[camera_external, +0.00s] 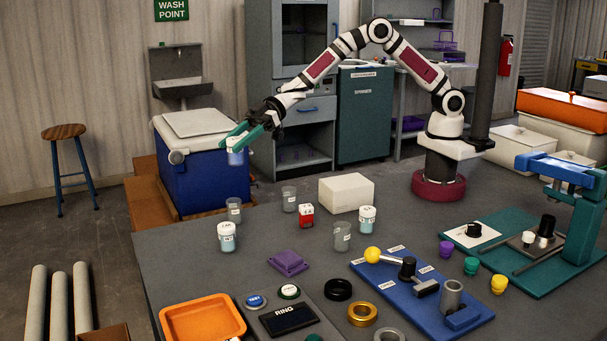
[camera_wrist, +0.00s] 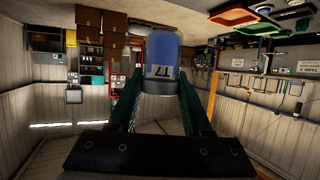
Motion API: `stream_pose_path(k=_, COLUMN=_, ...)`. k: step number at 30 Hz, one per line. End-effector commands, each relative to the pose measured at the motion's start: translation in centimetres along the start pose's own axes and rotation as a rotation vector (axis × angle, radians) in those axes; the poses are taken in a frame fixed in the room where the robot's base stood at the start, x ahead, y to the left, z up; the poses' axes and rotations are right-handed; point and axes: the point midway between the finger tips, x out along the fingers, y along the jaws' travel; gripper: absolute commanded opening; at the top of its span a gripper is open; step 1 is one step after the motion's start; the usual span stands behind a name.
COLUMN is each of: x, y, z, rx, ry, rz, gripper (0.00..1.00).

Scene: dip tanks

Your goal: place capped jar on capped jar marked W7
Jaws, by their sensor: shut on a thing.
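My gripper (camera_external: 241,137) is shut on a capped jar (camera_external: 235,154) with a white lid and bluish contents. It holds the jar in the air beyond the table's back left edge, in front of the blue cooler. In the wrist view the green fingers (camera_wrist: 158,92) press both sides of the jar (camera_wrist: 161,50), whose label I cannot read surely. Two other capped jars with white lids and pale cyan contents stand upright on the table, one at left (camera_external: 227,238) and one further right (camera_external: 367,220). Their labels are too small to read, so I cannot tell which is W7.
Clear uncapped jars (camera_external: 234,211), (camera_external: 289,199), (camera_external: 342,237) stand near the capped ones. An orange tray (camera_external: 203,338) and blue board (camera_external: 410,305) lie nearer the front.

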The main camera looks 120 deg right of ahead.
Motion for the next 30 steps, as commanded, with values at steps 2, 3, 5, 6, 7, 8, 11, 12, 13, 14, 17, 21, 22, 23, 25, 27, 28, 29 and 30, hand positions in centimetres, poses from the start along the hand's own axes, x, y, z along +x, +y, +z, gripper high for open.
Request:
stream_pose_path(k=2, x=0.4, y=0.7, z=-0.5, rx=-0.008, ry=0.0, rz=-0.016, gripper=0.0)
stream_pose_path(k=3, x=0.9, y=0.6, z=-0.6, rx=-0.008, ry=0.0, rz=-0.021, gripper=0.0)
stream_pose_path(k=5, x=2.1, y=-0.2, z=-0.3, rx=-0.008, ry=-0.001, rz=-0.028, gripper=0.0)
stream_pose_path(k=6, x=3.2, y=-1.1, z=0.1, rx=-0.008, ry=-0.002, rz=-0.029, gripper=0.0)
stream_pose_path(k=7, x=4.1, y=-1.7, z=0.4, rx=-0.009, ry=-0.003, rz=-0.03, gripper=0.0)
stream_pose_path(k=8, x=5.1, y=-2.4, z=0.6, rx=-0.008, ry=-0.003, rz=-0.03, gripper=0.0)
stream_pose_path(k=11, x=8.0, y=-4.4, z=1.4, rx=-0.009, ry=-0.002, rz=-0.03, gripper=0.0)
stream_pose_path(k=12, x=8.9, y=-5.0, z=1.7, rx=-0.008, ry=-0.002, rz=-0.028, gripper=0.0)
stream_pose_path(k=13, x=9.5, y=-5.4, z=1.9, rx=-0.009, ry=-0.002, rz=-0.028, gripper=0.0)
stream_pose_path(k=14, x=10.1, y=-5.8, z=1.9, rx=-0.009, ry=-0.001, rz=-0.027, gripper=0.0)
stream_pose_path(k=17, x=11.2, y=-6.5, z=2.3, rx=-0.008, ry=-0.001, rz=-0.025, gripper=0.0)
stream_pose_path(k=21, x=12.1, y=-6.6, z=3.9, rx=-0.006, ry=-0.003, rz=-0.025, gripper=0.0)
stream_pose_path(k=22, x=12.3, y=-6.6, z=4.5, rx=-0.007, ry=-0.004, rz=-0.024, gripper=0.0)
stream_pose_path(k=23, x=12.5, y=-6.6, z=5.1, rx=-0.006, ry=-0.004, rz=-0.024, gripper=0.0)
stream_pose_path(k=25, x=12.9, y=-6.6, z=6.0, rx=-0.007, ry=-0.003, rz=-0.025, gripper=0.0)
stream_pose_path(k=27, x=12.9, y=-6.6, z=6.1, rx=-0.008, ry=-0.001, rz=-0.024, gripper=0.0)
stream_pose_path(k=28, x=12.9, y=-6.6, z=6.0, rx=-0.008, ry=-0.001, rz=-0.024, gripper=0.0)
stream_pose_path(k=29, x=12.9, y=-6.6, z=6.0, rx=-0.008, ry=-0.001, rz=-0.024, gripper=0.0)
stream_pose_path(k=30, x=12.9, y=-6.6, z=6.0, rx=-0.008, ry=-0.001, rz=-0.024, gripper=0.0)
